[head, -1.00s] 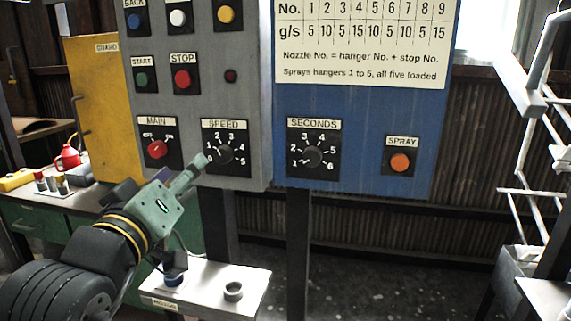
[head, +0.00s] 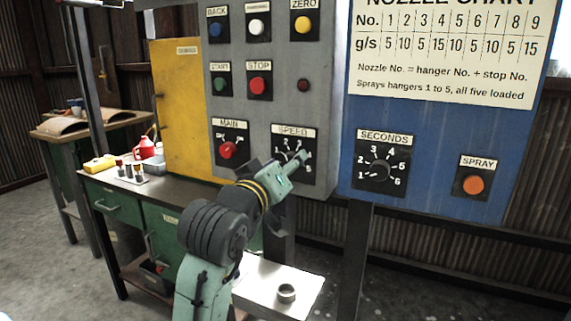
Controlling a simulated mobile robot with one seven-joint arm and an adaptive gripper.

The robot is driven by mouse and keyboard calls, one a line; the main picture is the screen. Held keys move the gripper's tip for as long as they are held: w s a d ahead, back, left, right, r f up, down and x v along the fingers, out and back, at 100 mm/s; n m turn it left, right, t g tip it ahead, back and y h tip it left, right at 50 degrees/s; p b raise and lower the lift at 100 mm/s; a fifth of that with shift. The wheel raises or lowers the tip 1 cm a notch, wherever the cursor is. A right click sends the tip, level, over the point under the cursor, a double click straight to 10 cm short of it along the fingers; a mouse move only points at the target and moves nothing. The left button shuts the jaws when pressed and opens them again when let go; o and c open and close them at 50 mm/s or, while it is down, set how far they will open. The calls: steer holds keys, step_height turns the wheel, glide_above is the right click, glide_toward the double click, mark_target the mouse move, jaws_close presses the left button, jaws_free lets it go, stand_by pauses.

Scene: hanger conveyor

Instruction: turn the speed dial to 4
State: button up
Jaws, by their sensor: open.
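The speed dial sits on a black plate (head: 290,146) under the SPEED label, low on the grey control panel (head: 230,105) in the head view. My gripper (head: 303,159) overlaps the dial in the picture, its fingers pointing up and right. It hides much of the knob and the right part of the scale, so I cannot read the pointer. I cannot tell whether the fingers touch the knob. The gripper is open, though the gap between its fingers is hard to make out.
The red MAIN switch (head: 228,150) is left of the speed dial. The SECONDS dial (head: 380,171) and orange SPRAY button (head: 473,184) are on the blue panel (head: 430,130) to the right. A white shelf (head: 262,279) with a grey ring is below. A workbench (head: 185,192) stands left.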

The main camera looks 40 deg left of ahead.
steer(key=shift+c, duration=0.5)
jaws_close()
